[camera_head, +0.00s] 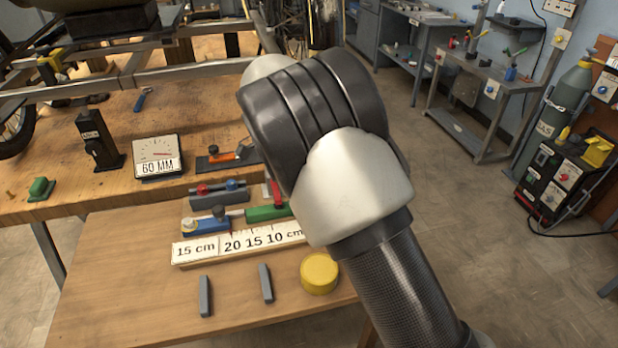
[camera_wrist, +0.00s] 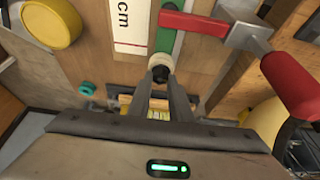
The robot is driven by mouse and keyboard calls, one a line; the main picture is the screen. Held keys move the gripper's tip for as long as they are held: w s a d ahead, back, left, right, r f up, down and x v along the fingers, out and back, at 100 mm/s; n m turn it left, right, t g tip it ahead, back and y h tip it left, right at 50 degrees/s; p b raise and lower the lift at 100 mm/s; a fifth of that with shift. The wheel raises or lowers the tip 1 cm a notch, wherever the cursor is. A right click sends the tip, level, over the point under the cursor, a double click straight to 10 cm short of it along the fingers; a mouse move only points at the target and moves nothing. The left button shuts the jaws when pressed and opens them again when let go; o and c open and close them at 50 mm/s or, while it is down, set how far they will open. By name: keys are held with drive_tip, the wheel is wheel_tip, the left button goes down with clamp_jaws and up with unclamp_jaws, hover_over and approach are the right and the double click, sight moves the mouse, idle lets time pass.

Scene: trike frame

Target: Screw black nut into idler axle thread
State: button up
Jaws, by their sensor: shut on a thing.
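In the wrist view my gripper (camera_wrist: 161,88) has its two grey fingers close together on a small dark round piece, which looks like the black nut (camera_wrist: 160,74). A cream round end (camera_wrist: 161,60), perhaps the idler axle, shows right beyond the nut, in line with a green block (camera_wrist: 167,30). I cannot tell whether nut and axle touch or whether the thread is engaged. In the head view the green block (camera_head: 266,212) lies on the low wooden table, beside a blue block (camera_head: 213,222). My arm hides the gripper and nut there.
A yellow disc (camera_head: 319,273), two grey bars (camera_head: 206,296) and a ruler board (camera_head: 238,243) lie on the table. A gauge marked 60 MM (camera_head: 158,157) stands on the bench behind.

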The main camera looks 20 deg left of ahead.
drive_tip(key=o, duration=0.6)
drive_tip(key=shift+f+n+b, duration=0.1)
drive_tip(key=shift+n+b, duration=0.3)
drive_tip(key=shift+b, duration=0.05)
drive_tip(key=shift+s+n+y, duration=0.1)
drive_tip(key=shift+n+y, duration=0.2)
drive_tip(key=shift+n, duration=0.1)
drive_tip(key=shift+d+n+t+y+b, duration=0.1)
drive_tip(key=shift+n+t+y+b, duration=0.3)
drive_tip(key=shift+n+t+b, duration=0.65)
drive_tip(key=shift+n+g, duration=0.25)
drive_tip(key=shift+n, duration=0.4)
